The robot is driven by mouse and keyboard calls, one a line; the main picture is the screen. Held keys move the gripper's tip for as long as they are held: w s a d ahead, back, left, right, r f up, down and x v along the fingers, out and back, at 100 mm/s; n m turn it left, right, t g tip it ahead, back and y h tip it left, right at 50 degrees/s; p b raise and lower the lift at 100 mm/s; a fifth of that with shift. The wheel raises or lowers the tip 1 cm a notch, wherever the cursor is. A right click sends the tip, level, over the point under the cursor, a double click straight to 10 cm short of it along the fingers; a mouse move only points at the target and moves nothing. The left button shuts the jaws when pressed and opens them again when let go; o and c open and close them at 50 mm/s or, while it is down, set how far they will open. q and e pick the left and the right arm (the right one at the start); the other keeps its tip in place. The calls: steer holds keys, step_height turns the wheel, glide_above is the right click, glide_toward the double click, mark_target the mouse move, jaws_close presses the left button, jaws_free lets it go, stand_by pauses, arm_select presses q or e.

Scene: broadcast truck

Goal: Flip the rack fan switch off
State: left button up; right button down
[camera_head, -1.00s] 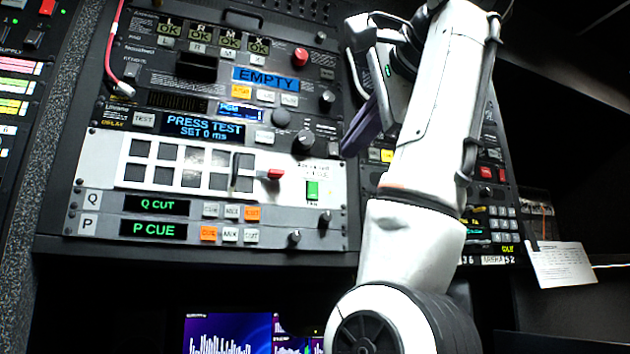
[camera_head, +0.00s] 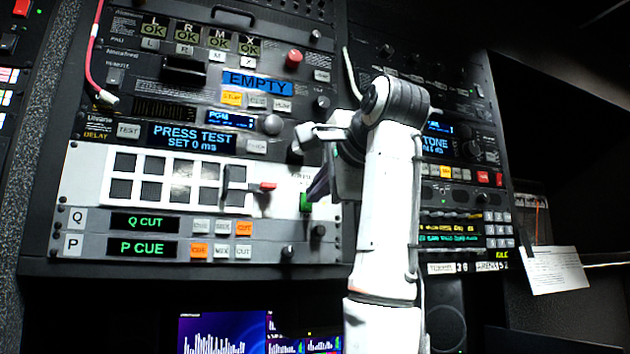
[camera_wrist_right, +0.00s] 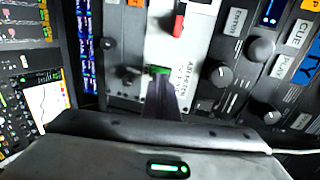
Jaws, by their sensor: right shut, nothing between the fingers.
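A small green switch (camera_head: 306,202), which I take to be the rack fan switch, sits at the right end of the white panel (camera_head: 90,195). It also shows in the right wrist view (camera_wrist_right: 159,70). My right gripper (camera_head: 314,190) is shut and empty, with its dark fingers pointing at the switch. In the right wrist view its fingertips (camera_wrist_right: 161,82) are right at the green switch and cover part of it. I cannot tell whether they touch it. The switch's position is hard to read. My left gripper is not in view.
A red-tipped lever (camera_head: 267,186) stands left of the switch; it also shows in the wrist view (camera_wrist_right: 179,20). A white paper (camera_head: 553,270) hangs at the right.

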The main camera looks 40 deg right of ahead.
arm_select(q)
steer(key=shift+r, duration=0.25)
arm_select(e)
steer(key=shift+w+d, duration=0.15)
steer(key=shift+w, duration=0.45)
steer(key=shift+w, duration=0.1)
